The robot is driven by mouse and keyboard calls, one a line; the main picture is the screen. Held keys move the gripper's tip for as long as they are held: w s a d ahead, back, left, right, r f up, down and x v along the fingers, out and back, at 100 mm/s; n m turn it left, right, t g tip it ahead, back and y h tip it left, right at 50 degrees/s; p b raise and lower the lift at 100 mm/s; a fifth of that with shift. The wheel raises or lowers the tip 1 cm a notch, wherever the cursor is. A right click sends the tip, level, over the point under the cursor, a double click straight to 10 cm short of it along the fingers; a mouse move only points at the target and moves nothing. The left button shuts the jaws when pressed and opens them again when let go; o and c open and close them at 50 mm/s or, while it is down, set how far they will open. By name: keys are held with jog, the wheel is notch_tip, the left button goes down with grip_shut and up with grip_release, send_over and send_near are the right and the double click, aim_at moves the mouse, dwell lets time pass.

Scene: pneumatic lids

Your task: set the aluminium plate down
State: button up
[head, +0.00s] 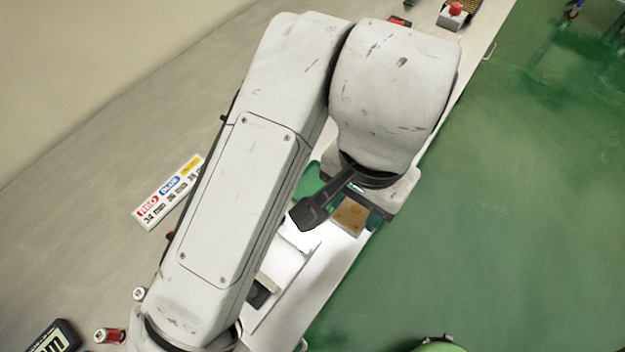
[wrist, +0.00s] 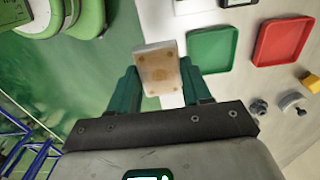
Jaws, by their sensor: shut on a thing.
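My gripper (wrist: 158,70) is shut on the aluminium plate (wrist: 160,76), a small block with a tan, spotted face and a pale rim. In the wrist view its two teal fingers press it from left and right. In the head view the plate (head: 350,215) shows just below my wrist, near the bench's edge beside the green floor. My arm hides most of the gripper there. I cannot tell how high the plate is above the bench.
The wrist view shows a green tray (wrist: 212,50) right of the plate, a red tray (wrist: 283,42) beyond it, and knobs (wrist: 258,107) nearby. A colour-labelled strip (head: 170,190) lies on the bench. A red button (head: 455,9) is at the top. Green floor (head: 500,200) lies right.

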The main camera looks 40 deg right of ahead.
jog(key=w+d+f, duration=0.1)
jog(key=w+f, duration=0.2)
jog(key=w, duration=0.3)
send_over(318, 190)
jog(key=f, duration=0.5)
jog(key=shift+s, duration=0.3)
jog(key=shift+w+f, duration=0.15)
jog(key=shift+f, duration=0.8)
jog(key=shift+w+f, duration=0.1)
jog(key=shift+f, duration=0.8)
jog(key=shift+f, duration=0.15)
jog(key=o, duration=0.8)
notch_tip(318, 190, up, 12)
jog(key=shift+r+p, duration=0.2)
jog(key=shift+p, duration=0.2)
